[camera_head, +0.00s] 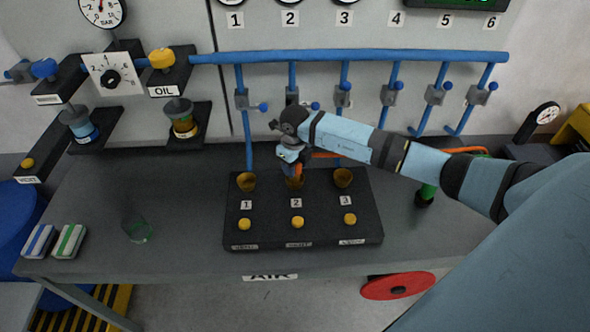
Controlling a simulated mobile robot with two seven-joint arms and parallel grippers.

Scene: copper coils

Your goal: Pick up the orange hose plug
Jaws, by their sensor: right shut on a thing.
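My right gripper (293,160) points down above the black socket block (270,208), over the middle socket (294,183), labelled 2. It is shut on the orange hose plug (298,171), of which only a small part shows below the fingers. I cannot tell whether the plug is in the socket or just above it. Part of an orange hose (325,155) shows behind my right arm, and more orange shows at the right (468,150). My left gripper is not in view.
Brass sockets 1 (246,181) and 3 (343,177) flank the middle one, with yellow buttons in front. Blue pipes with valves (350,57) stand behind. A green-and-black item (426,194) stands at right. A glass (138,230) and two striped blocks (69,241) are at left.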

